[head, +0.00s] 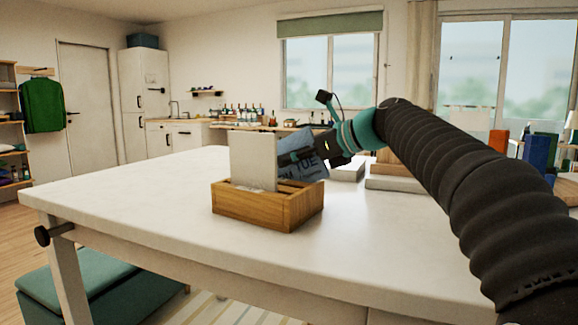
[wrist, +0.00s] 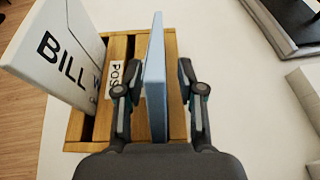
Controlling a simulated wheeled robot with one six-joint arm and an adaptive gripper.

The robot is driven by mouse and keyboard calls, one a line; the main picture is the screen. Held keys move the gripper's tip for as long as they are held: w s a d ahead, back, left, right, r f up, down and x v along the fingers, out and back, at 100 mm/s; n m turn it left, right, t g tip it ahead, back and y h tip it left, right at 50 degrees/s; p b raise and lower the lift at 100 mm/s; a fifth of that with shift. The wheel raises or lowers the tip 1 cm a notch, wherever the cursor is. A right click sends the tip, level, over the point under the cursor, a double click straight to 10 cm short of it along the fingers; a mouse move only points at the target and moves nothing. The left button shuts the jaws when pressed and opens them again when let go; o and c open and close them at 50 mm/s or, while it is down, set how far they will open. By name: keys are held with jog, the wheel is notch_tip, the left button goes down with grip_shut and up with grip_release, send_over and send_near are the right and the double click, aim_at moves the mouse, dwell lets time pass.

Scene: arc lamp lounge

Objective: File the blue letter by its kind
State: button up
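The blue letter (head: 302,163), with dark print partly readable as "TUE", is at the right part of the wooden rack (head: 262,210), behind a white letter (head: 253,160). Its print slopes in the head view. In the wrist view the blue letter (wrist: 155,85) shows edge-on between the fingers of my gripper (wrist: 158,88). Wood shows between the letter and the right finger, so the gripper looks open around it. Whether its lower edge rests in a slot is hidden. The white letter, marked "BILL" (wrist: 62,55), leans left in the rack; a label reading "POS" (wrist: 116,74) is partly covered.
The rack stands on a white table (head: 130,195) with free room left and in front. Flat pale blocks (head: 395,183) lie to the right behind my arm. Blue and orange upright objects (head: 540,148) stand further right. A teal bench (head: 95,290) is below the table.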

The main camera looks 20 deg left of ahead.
grip_shut()
dwell(0.3)
